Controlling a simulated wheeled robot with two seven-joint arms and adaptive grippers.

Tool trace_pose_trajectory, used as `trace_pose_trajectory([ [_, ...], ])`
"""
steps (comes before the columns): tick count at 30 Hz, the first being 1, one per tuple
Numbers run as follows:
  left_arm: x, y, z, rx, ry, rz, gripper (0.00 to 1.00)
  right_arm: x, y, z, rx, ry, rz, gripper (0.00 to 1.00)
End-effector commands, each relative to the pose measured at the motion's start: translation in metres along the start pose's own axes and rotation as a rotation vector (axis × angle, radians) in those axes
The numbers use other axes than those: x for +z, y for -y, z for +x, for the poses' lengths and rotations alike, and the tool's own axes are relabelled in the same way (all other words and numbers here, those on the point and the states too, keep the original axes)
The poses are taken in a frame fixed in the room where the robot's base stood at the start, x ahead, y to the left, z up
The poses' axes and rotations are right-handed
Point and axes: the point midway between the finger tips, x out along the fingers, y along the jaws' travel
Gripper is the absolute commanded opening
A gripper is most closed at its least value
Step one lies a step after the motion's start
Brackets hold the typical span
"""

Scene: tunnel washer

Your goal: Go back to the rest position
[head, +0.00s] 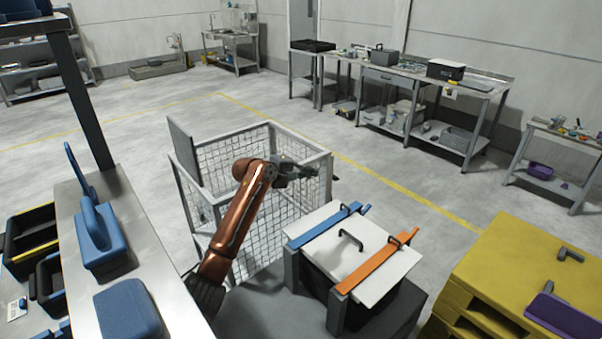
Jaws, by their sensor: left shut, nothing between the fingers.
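My left gripper (318,172) is shut and empty. It is held in front of the wire mesh cage (232,152), near the cage's right corner in the picture. My copper-coloured left arm comes up from the bottom of the view and bends right towards the gripper. I cannot tell whether the gripper touches the cage frame. My right gripper is not in view.
A white lid (372,262) with a blue bar (330,224) and an orange bar (376,264) lies right of the arm. A yellow unit (520,270) stands at the right. A metal counter (150,235) with blue items is at the left. Open floor lies beyond the cage.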

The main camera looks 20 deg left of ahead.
Motion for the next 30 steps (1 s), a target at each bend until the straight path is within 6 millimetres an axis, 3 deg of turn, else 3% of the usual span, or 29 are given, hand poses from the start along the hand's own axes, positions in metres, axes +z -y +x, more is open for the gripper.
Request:
trace_pose_trajectory([
  [6, -0.001, 0.000, -0.034, 0.002, -0.001, 0.001, 0.00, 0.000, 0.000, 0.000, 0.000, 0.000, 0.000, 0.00],
  [12, 0.000, 0.000, -0.048, 0.001, 0.000, 0.000, 0.00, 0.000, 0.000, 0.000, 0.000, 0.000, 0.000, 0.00],
  [23, 0.000, 0.000, -0.049, 0.001, 0.001, -0.001, 0.00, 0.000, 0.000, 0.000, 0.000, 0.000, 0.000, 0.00],
  [30, 0.001, 0.000, -0.030, 0.000, 0.002, -0.002, 0.00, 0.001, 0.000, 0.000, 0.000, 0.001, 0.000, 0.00],
])
